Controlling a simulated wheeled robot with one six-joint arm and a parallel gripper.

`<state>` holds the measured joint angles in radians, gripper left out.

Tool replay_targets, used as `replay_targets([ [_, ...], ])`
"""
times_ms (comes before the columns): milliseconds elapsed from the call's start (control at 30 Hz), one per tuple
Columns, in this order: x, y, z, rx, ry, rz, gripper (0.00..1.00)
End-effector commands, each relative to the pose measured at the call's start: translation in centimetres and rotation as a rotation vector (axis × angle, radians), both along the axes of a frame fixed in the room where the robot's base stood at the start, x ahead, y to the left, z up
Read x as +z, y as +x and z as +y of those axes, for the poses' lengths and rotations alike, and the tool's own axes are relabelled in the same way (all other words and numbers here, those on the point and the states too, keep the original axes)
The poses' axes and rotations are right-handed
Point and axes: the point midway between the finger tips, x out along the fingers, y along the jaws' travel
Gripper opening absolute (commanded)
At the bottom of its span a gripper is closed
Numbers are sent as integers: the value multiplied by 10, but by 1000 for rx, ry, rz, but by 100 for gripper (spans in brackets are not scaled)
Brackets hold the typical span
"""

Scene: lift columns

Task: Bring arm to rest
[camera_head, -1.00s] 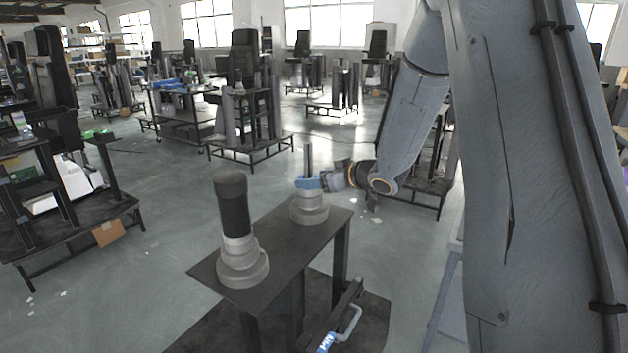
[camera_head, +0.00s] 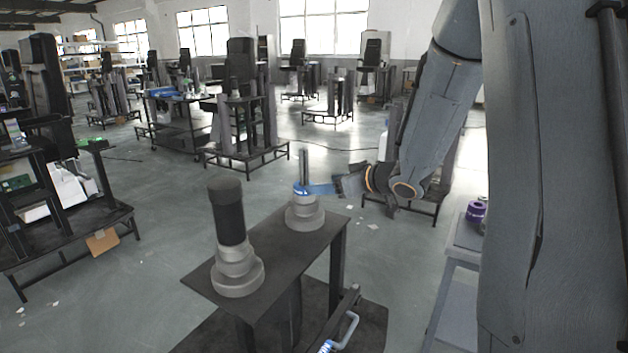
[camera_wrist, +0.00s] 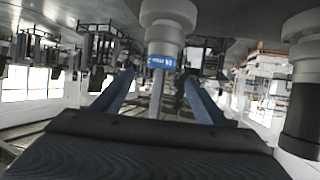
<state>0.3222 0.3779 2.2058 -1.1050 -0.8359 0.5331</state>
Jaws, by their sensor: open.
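My gripper (camera_head: 318,189) is open, with blue fingers spread, to the right of the slim lift column (camera_head: 303,208). The column stands upright on the dark table, with a stepped grey base, a thin rod and a blue band (camera_head: 301,188). In the wrist view, which is upside down, the two fingertips (camera_wrist: 159,80) are apart, and the column with its blue band (camera_wrist: 161,62) shows between and beyond them. I cannot tell whether the tips still reach beside the rod. A thicker column (camera_head: 230,225) with a black sleeve stands at the table's near end; it also shows in the wrist view (camera_wrist: 303,105).
The dark table (camera_head: 262,262) stands on a dark base plate with a blue-handled part (camera_head: 345,335). A grey stand (camera_head: 455,270) with a purple roll (camera_head: 476,210) is at right. Several workstations fill the background.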

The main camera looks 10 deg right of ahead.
Motion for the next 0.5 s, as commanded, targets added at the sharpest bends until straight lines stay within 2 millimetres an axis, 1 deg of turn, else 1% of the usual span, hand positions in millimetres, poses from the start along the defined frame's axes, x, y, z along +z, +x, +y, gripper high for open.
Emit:
replay_targets([
  [67,-3,-2,-2,-32,-22,17,66],
  [167,-13,-9,-9,-122,-76,73,66],
  [267,-31,-30,-18,-240,-149,181,66],
  [367,-54,-68,-24,-344,-211,328,66],
  [467,-76,-119,-22,-415,-259,502,66],
  [500,-84,-142,-19,-435,-270,575,66],
])
